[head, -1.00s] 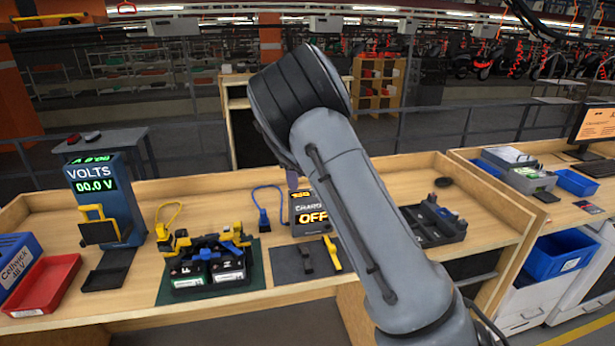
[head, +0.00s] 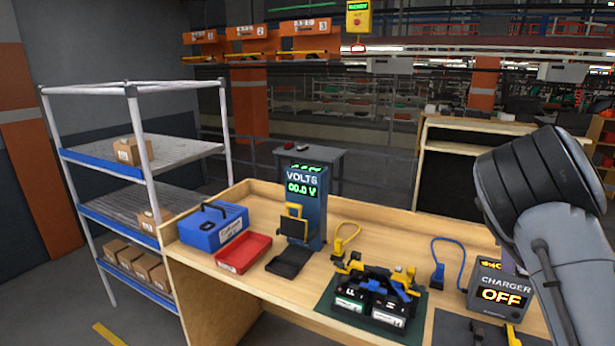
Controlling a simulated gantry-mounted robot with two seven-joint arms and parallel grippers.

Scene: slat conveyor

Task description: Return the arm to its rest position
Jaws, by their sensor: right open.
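My right arm (head: 565,235) comes in at the right edge, its grey link rising to a large black joint. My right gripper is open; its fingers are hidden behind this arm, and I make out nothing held. A small purplish part shows between the arm and the charger (head: 500,288), which reads OFF. My left arm and left gripper are not in view.
The wooden bench (head: 262,278) holds a battery pack (head: 372,297) on a green mat, a voltmeter stand (head: 308,205), a red tray (head: 243,253) and a blue case (head: 213,228). A shelf rack (head: 150,195) with cartons stands left. Floor beyond the bench's left end looks clear.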

